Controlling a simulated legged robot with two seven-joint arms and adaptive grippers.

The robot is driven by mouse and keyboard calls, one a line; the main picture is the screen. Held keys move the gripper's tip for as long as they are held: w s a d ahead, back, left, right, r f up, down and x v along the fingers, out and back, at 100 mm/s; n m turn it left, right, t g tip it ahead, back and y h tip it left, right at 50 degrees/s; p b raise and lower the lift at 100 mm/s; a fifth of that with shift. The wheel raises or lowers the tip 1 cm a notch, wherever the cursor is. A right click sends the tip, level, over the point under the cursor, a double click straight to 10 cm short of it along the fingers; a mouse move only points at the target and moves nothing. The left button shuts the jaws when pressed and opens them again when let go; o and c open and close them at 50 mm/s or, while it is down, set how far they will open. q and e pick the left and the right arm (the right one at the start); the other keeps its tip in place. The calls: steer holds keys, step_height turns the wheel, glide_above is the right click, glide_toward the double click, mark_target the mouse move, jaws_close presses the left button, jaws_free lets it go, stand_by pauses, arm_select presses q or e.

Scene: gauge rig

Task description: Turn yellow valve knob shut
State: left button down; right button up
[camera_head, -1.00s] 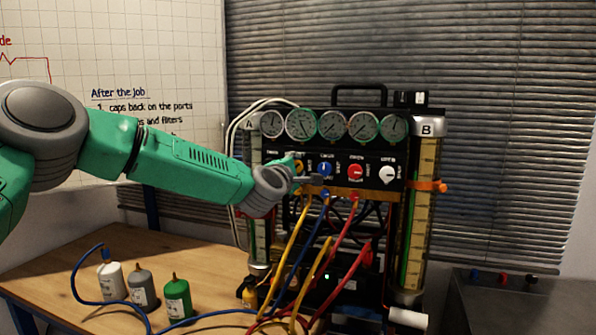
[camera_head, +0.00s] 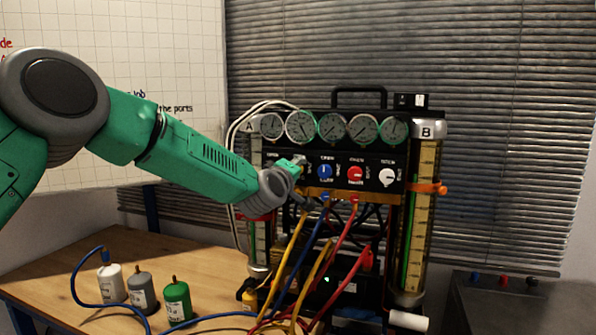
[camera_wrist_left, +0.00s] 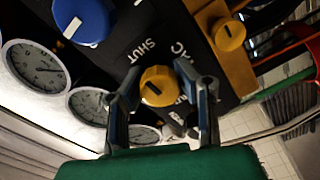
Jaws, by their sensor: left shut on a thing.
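The yellow valve knob (camera_wrist_left: 158,86) shows in the left wrist view, between the two fingers of my left gripper (camera_wrist_left: 158,84). The fingers are shut on it, one on each side. A dark mark crosses the knob's face. The word SHUT (camera_wrist_left: 150,50) is printed on the black panel near it. In the head view my left gripper (camera_head: 301,178) is at the left end of the panel's knob row and largely hides the yellow knob. My right gripper is not in view.
A blue knob (camera_head: 325,171), red knob (camera_head: 355,175) and white knob (camera_head: 387,177) sit to the right on the panel. Gauges (camera_head: 332,126) line up above. Yellow, blue and red hoses hang below. Bottles (camera_head: 177,301) stand on the wooden table (camera_head: 60,270).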

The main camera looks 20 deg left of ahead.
arm_select(q)
steer(key=shift+s+d+f, duration=0.1)
steer(key=shift+f, duration=0.45)
steer(key=c, duration=1.5)
jaws_free()
steer(key=o, duration=0.3)
steer(key=shift+r, duration=0.1)
steer(key=shift+o, duration=0.2)
steer(key=shift+r, duration=0.15)
steer(key=shift+s+a+r, duration=0.1)
steer(key=shift+a, duration=0.1)
steer(key=s, duration=1.1)
steer(key=shift+s+a, duration=0.2)
steer(key=shift+s, duration=0.1)
